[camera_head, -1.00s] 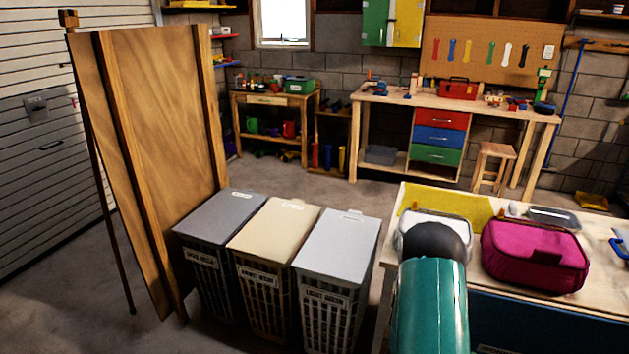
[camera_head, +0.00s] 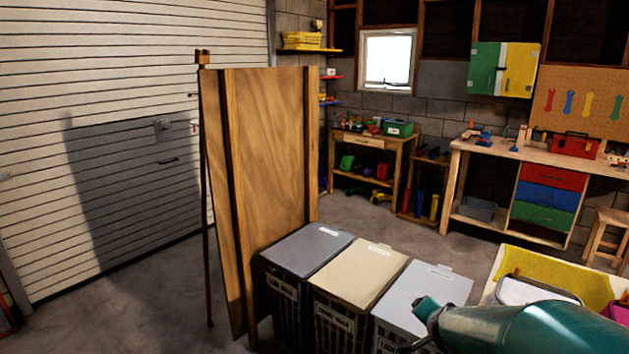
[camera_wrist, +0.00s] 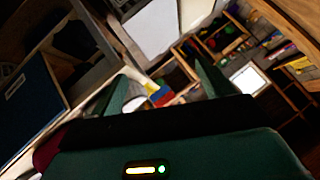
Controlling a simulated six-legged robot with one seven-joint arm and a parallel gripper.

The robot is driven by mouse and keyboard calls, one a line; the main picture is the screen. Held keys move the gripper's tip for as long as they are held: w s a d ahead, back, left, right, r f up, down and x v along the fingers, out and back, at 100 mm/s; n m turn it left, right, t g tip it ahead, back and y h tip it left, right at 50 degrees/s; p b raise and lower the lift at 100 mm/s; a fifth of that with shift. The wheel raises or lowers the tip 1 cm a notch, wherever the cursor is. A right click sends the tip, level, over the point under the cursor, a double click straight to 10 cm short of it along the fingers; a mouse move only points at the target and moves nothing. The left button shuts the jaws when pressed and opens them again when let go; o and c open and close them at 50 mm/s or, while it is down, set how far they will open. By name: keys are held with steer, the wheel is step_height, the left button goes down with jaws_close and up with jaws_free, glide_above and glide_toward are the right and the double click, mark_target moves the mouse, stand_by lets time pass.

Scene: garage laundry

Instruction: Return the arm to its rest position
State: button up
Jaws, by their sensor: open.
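My teal arm (camera_head: 530,328) reaches in from the lower right of the head view, in front of the table and the light grey bin. My gripper is not clearly seen in the head view. In the wrist view my gripper (camera_wrist: 162,72) shows two dark green fingers spread apart with nothing between them. The wrist view is strongly tilted. Beyond the fingers lie a light grey panel, small coloured things and wooden shelving.
Three lidded bins, dark grey (camera_head: 308,246), cream (camera_head: 357,274) and light grey (camera_head: 425,287), stand in a row beside a leaning plywood board (camera_head: 270,170). A table with a yellow mat (camera_head: 545,268) is at right. Open floor (camera_head: 140,300) lies at left.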

steer(key=s+a+r+n+g+y, duration=0.1)
steer(key=s+a+r+n+y, duration=0.3)
steer(key=s+a+r+n, duration=0.45)
steer(key=s+a+n+g+h, duration=0.1)
steer(key=s+a+n+g, duration=0.1)
steer(key=s, duration=1.2)
steer(key=a+g, duration=0.1)
steer(key=a, duration=0.1)
steer(key=shift+a+r, duration=0.15)
steer(key=shift+a, duration=0.2)
steer(key=c, duration=0.9)
steer(key=shift+d, duration=0.15)
steer(key=shift+c, duration=0.3)
